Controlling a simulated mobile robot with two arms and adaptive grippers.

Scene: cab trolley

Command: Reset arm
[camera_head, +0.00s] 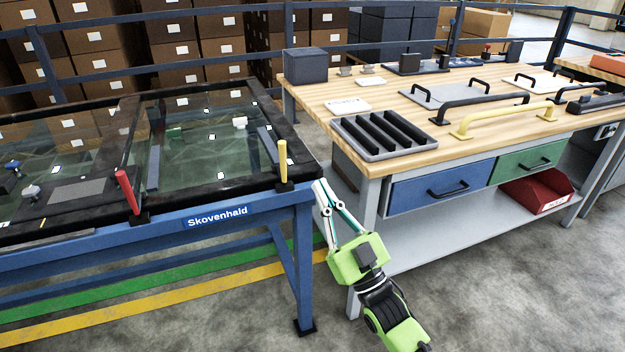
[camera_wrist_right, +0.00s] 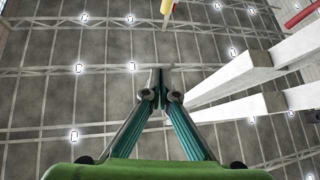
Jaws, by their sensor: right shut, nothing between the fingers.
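My right gripper (camera_head: 322,186) is green with slim white and teal fingers. It is in the gap between the blue-framed glass table and the wooden workbench, near the table's front right corner. In the right wrist view its fingertips (camera_wrist_right: 160,76) meet, shut with nothing between them. A yellow upright handle (camera_head: 282,162) stands on the table's corner just left of the fingertips. A yellow piece, perhaps the same handle, shows at the top of the right wrist view (camera_wrist_right: 167,8). My left gripper is not in view.
The blue-framed table (camera_head: 160,238) holds glass panels and a red upright handle (camera_head: 128,190). The wooden workbench (camera_head: 440,160) carries a slotted black tray (camera_head: 385,136), handles and plates, with blue and green drawers below. A red bin (camera_head: 538,192) sits on its shelf. The front right floor is clear.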

